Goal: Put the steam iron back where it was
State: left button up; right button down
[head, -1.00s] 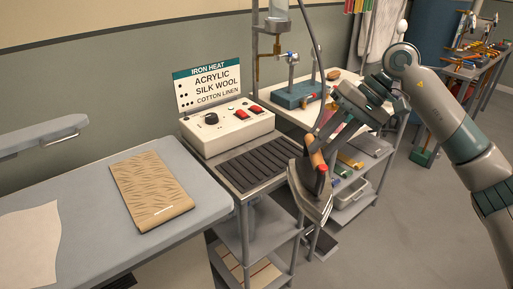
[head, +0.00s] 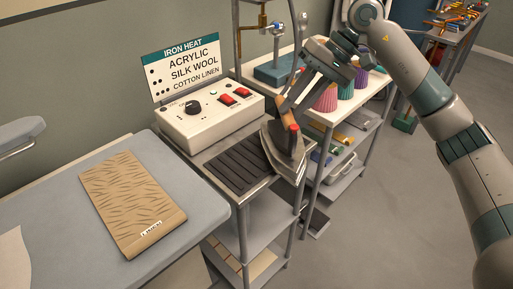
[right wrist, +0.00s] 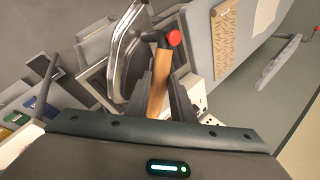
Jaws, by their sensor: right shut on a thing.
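The steam iron (head: 283,148) has a grey metal body and an orange-brown handle with a red knob. My right gripper (head: 290,108) is shut on its handle and holds the iron tilted at the right edge of the black ribbed rest (head: 238,165). I cannot tell from the head view whether the iron touches the rest. In the right wrist view the handle (right wrist: 157,88) sits between the fingers, with the iron's metal body to its left. My left gripper is not in view.
A control box (head: 214,112) with a dial and red switches stands behind the rest, under the iron heat sign (head: 194,65). A brown patterned cloth (head: 132,205) lies on the grey ironing board (head: 60,215). Coloured cones (head: 326,97) stand on the white table at right.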

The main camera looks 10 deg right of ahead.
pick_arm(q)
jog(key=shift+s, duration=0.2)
pick_arm(e)
jog(key=shift+r, duration=0.2)
jog(key=shift+r, duration=0.1)
